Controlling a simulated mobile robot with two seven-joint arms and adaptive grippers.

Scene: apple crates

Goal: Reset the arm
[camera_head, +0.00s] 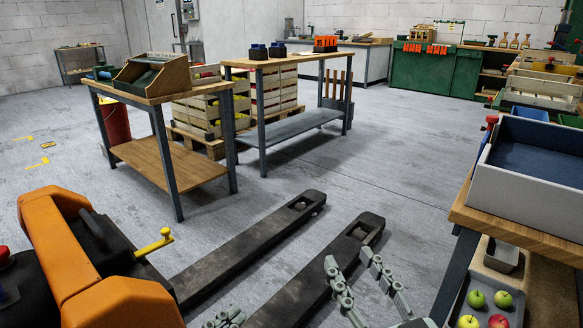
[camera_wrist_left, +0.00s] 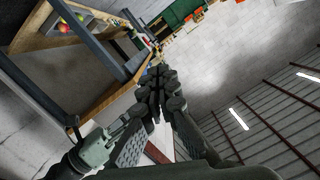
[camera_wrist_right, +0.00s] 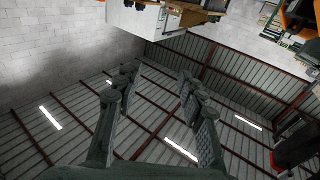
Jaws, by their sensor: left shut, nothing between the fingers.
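My left gripper (camera_head: 225,319) shows only in part at the bottom edge of the head view. In the left wrist view (camera_wrist_left: 160,75) its fingers are closed together with nothing between them. My right gripper (camera_head: 350,262) is further right in the head view, fingers spread apart. In the right wrist view (camera_wrist_right: 157,75) its fingers are open and empty, with the ceiling behind them. Both grippers are apart from the tables.
A wooden-topped table (camera_head: 520,240) at the right bears a blue-lined grey bin (camera_head: 525,195); apples (camera_head: 476,299) lie in a tray below. Two workbenches (camera_head: 160,90) (camera_head: 290,60) and apple crates (camera_head: 205,110) stand ahead. Dark forks (camera_head: 250,245) lie low over the floor. Open floor (camera_head: 400,130) lies beyond.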

